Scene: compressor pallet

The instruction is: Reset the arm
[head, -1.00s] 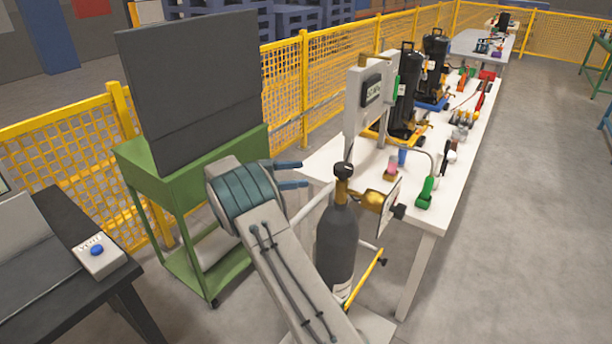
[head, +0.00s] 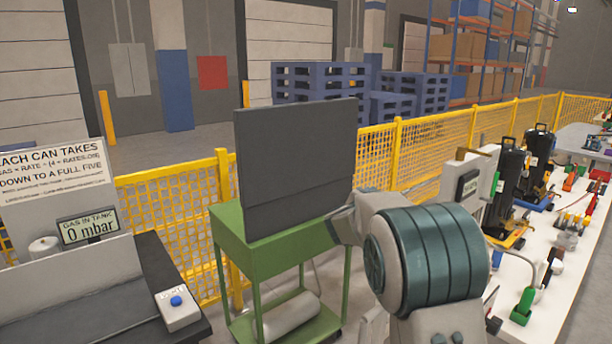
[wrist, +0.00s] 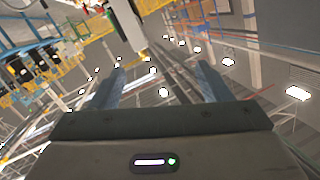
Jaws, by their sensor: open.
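My arm rises into the lower right of the head view, with its teal-banded joint in front of the white table. The gripper's fingers are hidden there. In the wrist view my gripper (wrist: 160,88) shows two blue-grey fingers spread well apart with nothing between them. The wrist view looks toward the ceiling lamps (wrist: 228,61), with the scene tilted. My gripper touches nothing that I can see.
A green cart (head: 240,256) with a dark upright panel (head: 297,160) stands left of my arm. A white table (head: 563,317) with black cylinders is at right. A dark bench (head: 125,300) with a blue-button box (head: 176,307) is at left. Yellow fencing (head: 165,205) runs behind.

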